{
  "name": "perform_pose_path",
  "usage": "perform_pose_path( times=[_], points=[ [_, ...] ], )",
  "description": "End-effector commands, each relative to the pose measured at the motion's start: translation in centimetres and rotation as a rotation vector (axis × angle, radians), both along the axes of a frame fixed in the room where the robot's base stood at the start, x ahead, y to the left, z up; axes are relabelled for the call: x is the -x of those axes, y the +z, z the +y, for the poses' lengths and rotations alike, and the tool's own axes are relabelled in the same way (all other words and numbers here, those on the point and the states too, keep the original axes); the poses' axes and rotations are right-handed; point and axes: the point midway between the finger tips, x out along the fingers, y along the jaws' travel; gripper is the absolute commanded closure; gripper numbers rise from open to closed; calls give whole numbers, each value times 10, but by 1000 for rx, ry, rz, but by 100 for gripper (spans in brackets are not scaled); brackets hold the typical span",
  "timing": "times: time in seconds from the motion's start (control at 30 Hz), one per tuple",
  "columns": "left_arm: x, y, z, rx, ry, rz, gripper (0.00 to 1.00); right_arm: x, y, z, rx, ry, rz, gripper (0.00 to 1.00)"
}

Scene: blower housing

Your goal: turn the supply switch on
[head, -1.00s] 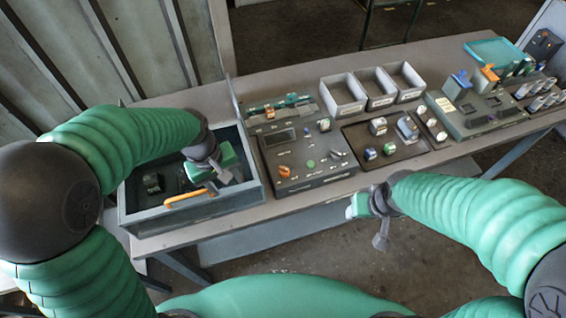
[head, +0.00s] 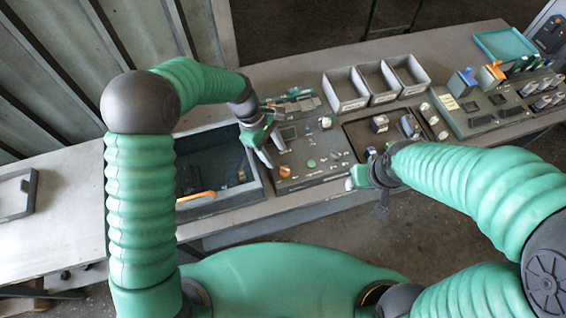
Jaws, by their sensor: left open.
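The grey control panel (head: 318,178) stands on the bench in the middle of the head view. It bears an orange knob (head: 285,172), a green button (head: 311,163), a pale knob (head: 325,122) and a dark display (head: 288,132). Which control is the supply switch cannot be read at this size. My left gripper (head: 272,151) is open and empty over the panel's left part, its fingers apart; it hides some of the surface there, and contact cannot be told. My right gripper (head: 366,180) is in front of the bench's near edge, its jaw state unclear.
An open grey box (head: 222,205) with an orange-handled tool (head: 196,197) lies left of the panel. Grey bins (head: 345,105) stand behind it. A dark tray (head: 352,140) with small parts and another device (head: 470,122) lie to the right. A teal tray (head: 505,44) is at the far right.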

Motion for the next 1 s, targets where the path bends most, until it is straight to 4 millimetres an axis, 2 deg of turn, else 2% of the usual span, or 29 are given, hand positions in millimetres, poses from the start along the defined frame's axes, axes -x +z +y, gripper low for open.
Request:
perform_pose_path(
  times=[0.1, 0.3, 0.43, 0.67, 1.0],
  points=[
    [6, -27, -11, 1, -2, 5, 50, 0, 10, 0, 0, 0, 0, 45],
    [13, -61, -23, 0, -2, 2, 50, 0, 18, 0, 0, 0, 0, 45],
    [14, -70, -26, 0, -1, -2, 50, 0, 18, 0, 0, 0, 0, 45],
    [14, -72, -27, 0, -1, -2, 50, 0, 18, 0, 0, 0, 0, 45],
    [13, -72, -26, -1, 0, -3, 93, 0, 18, 0, 0, 0, 0, 45]
  ],
)
